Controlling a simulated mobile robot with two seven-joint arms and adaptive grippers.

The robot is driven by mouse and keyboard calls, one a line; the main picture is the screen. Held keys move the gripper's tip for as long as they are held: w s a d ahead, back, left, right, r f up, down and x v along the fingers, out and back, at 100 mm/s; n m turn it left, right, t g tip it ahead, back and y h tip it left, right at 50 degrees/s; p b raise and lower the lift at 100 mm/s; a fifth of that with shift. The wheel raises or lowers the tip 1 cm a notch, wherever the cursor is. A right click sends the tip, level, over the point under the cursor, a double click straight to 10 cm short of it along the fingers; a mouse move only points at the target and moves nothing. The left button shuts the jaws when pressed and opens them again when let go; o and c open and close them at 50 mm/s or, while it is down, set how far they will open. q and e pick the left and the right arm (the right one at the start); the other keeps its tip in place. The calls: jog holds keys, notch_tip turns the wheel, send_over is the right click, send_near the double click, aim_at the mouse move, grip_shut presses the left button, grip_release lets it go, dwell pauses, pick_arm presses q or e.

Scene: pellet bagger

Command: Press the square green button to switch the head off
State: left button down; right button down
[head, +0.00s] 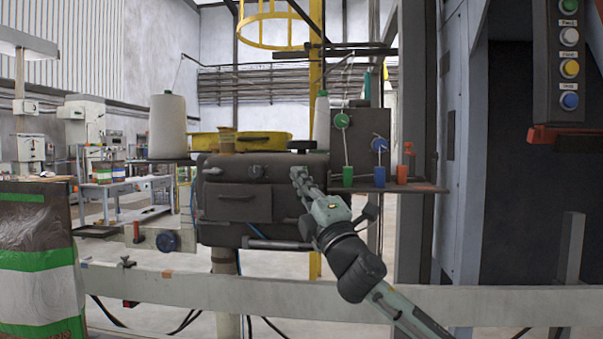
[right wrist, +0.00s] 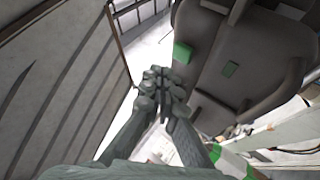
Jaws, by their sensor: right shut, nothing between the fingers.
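The dark sewing head (head: 232,205) stands in the middle of the head view. In the right wrist view its dark housing (right wrist: 235,40) fills the upper right. A bright green square block (right wrist: 182,52) and a smaller dark green square (right wrist: 231,69) show on the housing; I cannot tell which is the button. I cannot make out the square button in the head view. My right gripper (head: 297,172) is shut and empty in front of the head's right part. In the wrist view its fingertips (right wrist: 160,76) are just below the bright green block; contact cannot be told. My left gripper is out of view.
A shelf (head: 415,187) right of the head carries green, blue and orange thread parts. A white thread cone (head: 168,125) stands at left. A pale rail (head: 250,295) crosses the front. A filled bag (head: 38,262) stands at far left. A button panel (head: 569,60) hangs upper right.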

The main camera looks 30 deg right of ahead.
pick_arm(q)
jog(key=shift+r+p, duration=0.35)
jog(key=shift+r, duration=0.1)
pick_arm(e)
jog(key=shift+s+a, duration=0.8)
jog(key=shift+s, duration=0.25)
jog(key=shift+s+a, duration=0.75)
jog(key=shift+s, duration=0.25)
